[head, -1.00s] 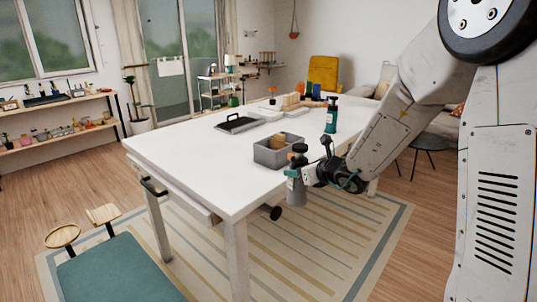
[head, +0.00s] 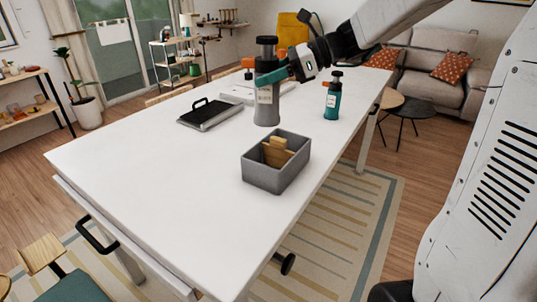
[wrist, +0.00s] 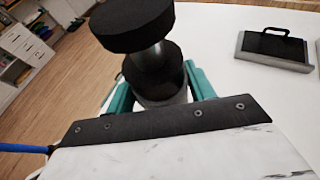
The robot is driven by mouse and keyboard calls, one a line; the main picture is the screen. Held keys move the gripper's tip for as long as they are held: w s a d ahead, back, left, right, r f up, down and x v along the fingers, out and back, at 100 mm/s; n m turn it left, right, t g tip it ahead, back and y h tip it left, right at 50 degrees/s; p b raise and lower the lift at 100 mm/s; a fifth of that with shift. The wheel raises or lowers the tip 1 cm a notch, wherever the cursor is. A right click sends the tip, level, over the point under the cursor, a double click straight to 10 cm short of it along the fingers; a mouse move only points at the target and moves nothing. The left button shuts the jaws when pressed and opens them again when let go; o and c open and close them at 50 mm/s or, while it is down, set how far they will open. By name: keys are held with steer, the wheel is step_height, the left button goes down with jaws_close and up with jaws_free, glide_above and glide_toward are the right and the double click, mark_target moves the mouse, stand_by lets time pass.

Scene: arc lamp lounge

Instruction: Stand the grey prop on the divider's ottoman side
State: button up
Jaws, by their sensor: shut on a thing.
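The grey prop (head: 267,112) is an upright grey cylinder with a black knobbed top and a small label. My gripper (head: 270,77) has its teal fingers shut around its upper part, over the table (head: 150,165). I cannot tell whether its base touches the tabletop. In the wrist view the prop (wrist: 150,62) shows its black top between the teal fingers (wrist: 160,92). A grey open box (head: 262,176) stands nearer on the table with a tan wooden piece (head: 277,152) inside. I cannot tell which thing is the divider. A teal seat (head: 78,290), possibly the ottoman, shows at lower left.
A teal bottle with a black top (head: 333,97) stands right of the prop. A black-handled tray (head: 209,112) lies to its left and shows in the wrist view (wrist: 272,48). The table's near left half is clear. A sofa (head: 425,72) and small round tables (head: 408,107) are beyond.

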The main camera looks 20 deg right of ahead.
steer(key=shift+w+f, duration=0.1)
steer(key=shift+f, duration=0.25)
step_height(320, 180, down, 17)
steer(key=shift+f, duration=0.1)
steer(key=shift+f, duration=0.1)
steer(key=o, duration=1.4)
steer(key=shift+c, duration=0.2)
